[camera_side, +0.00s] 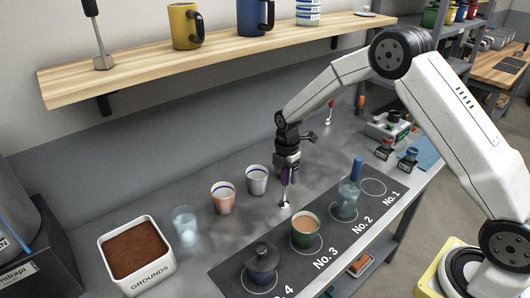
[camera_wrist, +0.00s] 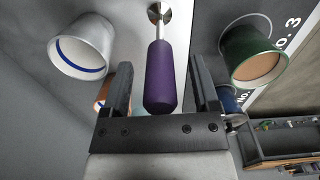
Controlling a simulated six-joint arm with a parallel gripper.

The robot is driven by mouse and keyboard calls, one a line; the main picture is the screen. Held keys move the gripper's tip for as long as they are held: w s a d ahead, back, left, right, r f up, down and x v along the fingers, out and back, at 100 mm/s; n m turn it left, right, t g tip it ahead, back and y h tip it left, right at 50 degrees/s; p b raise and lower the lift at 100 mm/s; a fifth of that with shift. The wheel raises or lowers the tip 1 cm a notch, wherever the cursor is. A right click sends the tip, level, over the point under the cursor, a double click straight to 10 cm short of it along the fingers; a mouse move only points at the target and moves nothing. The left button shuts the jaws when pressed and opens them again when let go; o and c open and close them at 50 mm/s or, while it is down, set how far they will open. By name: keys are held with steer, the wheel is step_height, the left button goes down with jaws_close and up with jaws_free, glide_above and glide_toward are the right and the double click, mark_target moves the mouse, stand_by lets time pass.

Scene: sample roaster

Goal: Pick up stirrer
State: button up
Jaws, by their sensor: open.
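The stirrer (camera_side: 285,178) has a purple handle and a thin metal shaft, and it stands upright with its metal end low on the grey counter. In the wrist view the purple handle of the stirrer (camera_wrist: 161,78) lies between my two fingers, with a gap on either side. My gripper (camera_side: 287,165) points down over it from above; in the wrist view my gripper (camera_wrist: 161,75) is open around the handle and not closed on it.
A white cup (camera_side: 257,180), a pinkish cup (camera_side: 223,198) and a glass (camera_side: 186,226) stand left of the stirrer. The numbered dark mat (camera_side: 228,278) holds a green cup (camera_side: 305,237), a glass (camera_side: 347,203) and a lidded dark pot (camera_side: 262,266). The wooden shelf (camera_side: 150,72) hangs behind.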

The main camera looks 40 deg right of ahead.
jaws_close()
steer(key=shift+r, duration=0.15)
steer(key=shift+r, duration=0.5)
step_height(320, 180, up, 2)
steer(key=s+r, duration=0.9)
steer(key=s, duration=0.5)
steer(key=shift+a+r, duration=0.35)
